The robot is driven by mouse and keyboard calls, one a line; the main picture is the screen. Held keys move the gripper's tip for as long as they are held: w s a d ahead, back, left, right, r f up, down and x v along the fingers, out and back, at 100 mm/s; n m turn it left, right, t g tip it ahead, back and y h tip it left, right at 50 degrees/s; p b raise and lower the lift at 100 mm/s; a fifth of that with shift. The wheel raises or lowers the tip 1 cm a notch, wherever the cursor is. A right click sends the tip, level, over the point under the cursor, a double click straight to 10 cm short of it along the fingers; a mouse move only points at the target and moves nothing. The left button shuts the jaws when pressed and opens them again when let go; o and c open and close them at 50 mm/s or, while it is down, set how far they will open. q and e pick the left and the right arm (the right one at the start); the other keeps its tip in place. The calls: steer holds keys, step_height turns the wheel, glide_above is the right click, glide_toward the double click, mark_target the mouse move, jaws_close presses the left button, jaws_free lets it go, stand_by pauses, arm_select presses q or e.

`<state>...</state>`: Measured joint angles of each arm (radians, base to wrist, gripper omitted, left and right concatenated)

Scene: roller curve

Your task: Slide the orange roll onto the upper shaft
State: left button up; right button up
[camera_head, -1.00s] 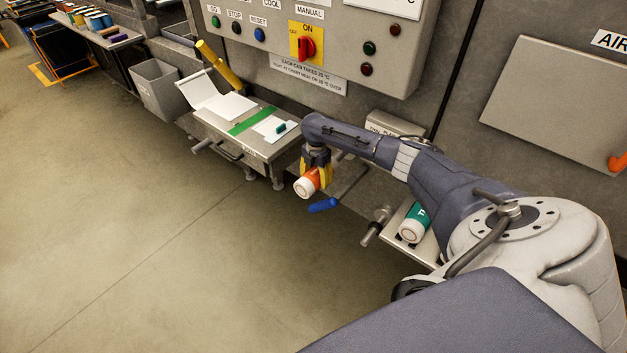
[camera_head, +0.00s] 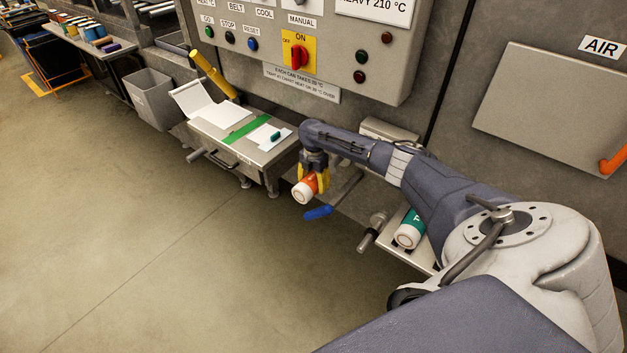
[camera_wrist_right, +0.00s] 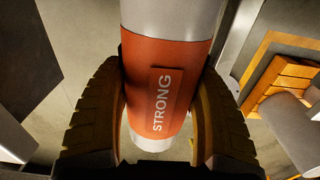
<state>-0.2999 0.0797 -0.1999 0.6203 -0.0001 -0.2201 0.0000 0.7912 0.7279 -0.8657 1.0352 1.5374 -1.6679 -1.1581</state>
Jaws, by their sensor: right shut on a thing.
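The orange roll (camera_head: 309,184) has white ends. My right gripper (camera_head: 315,178) is shut on it and holds it up in front of the machine, clear of any shaft that I can see. In the right wrist view the orange band (camera_wrist_right: 165,70) reads STRONG and lies between the two yellow pads of the gripper (camera_wrist_right: 160,105). A grey bar (camera_head: 348,187) shows just right of the roll, partly behind the gripper. A short grey shaft (camera_head: 371,233) sticks out lower right. I cannot tell which one is the upper shaft. My left gripper is out of view.
A blue handle (camera_head: 318,212) sits just below the roll. A teal roll (camera_head: 410,229) lies on a small shelf at the lower right, beside my arm. A steel bench (camera_head: 225,155) with a green strip stands to the left. The floor in front is clear.

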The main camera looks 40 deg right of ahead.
steer(key=shift+w+d, duration=0.25)
steer(key=shift+d, duration=0.7)
steer(key=shift+w+d, duration=0.25)
steer(key=shift+d, duration=0.65)
steer(key=shift+w+d, duration=0.25)
steer(key=shift+d, duration=0.7)
steer(key=shift+d, duration=0.15)
